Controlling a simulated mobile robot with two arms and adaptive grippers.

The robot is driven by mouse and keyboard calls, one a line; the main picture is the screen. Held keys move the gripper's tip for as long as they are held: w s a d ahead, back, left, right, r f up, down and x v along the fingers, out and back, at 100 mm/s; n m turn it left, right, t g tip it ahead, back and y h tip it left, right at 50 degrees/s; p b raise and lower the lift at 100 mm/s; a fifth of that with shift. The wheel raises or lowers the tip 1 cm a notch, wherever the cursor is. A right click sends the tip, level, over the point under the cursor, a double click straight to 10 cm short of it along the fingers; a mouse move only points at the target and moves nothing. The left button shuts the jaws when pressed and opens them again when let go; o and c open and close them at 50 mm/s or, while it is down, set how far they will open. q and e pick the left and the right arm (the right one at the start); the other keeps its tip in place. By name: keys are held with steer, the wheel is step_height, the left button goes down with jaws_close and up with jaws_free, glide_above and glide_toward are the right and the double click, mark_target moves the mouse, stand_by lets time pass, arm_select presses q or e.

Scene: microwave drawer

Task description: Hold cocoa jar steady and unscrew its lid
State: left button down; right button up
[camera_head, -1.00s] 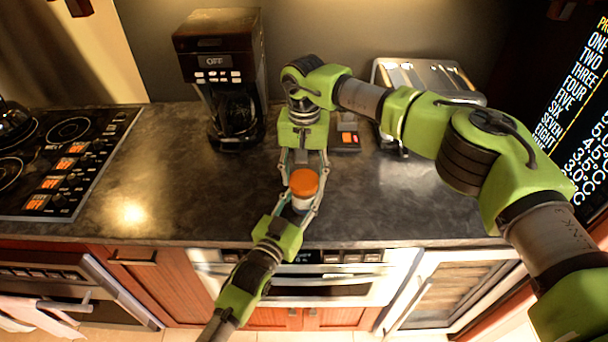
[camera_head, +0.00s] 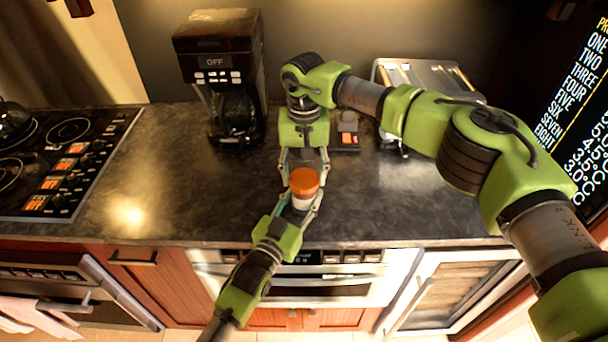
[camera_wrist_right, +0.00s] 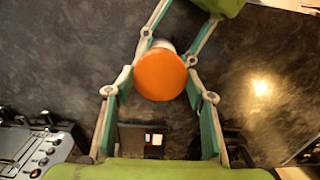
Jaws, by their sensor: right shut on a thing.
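The cocoa jar has a round orange lid (camera_head: 304,180) and a white body (camera_head: 303,202). It stands upright over the counter; its base is hidden. The lid also shows from above in the right wrist view (camera_wrist_right: 160,75). My left gripper (camera_head: 299,208) comes from the counter's front edge, with its fingers on both sides of the jar body, seemingly shut on it. My right gripper (camera_head: 304,172) comes from the back and is shut on the lid, with its fingertips at the lid's two sides. The lid sits on the jar, and no gap shows between them.
A coffee maker (camera_head: 222,80) stands at the back left, and a metal toaster (camera_head: 430,78) at the back right behind my right arm. A small dark device (camera_head: 347,135) lies behind the jar. The stove (camera_head: 60,160) is at the left. The counter (camera_head: 180,190) left of the jar is clear.

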mark_target(304, 179)
steer(key=shift+r, duration=0.9)
steer(key=shift+r, duration=2)
arm_select(q)
steer(key=c, duration=1.2)
jaws_free()
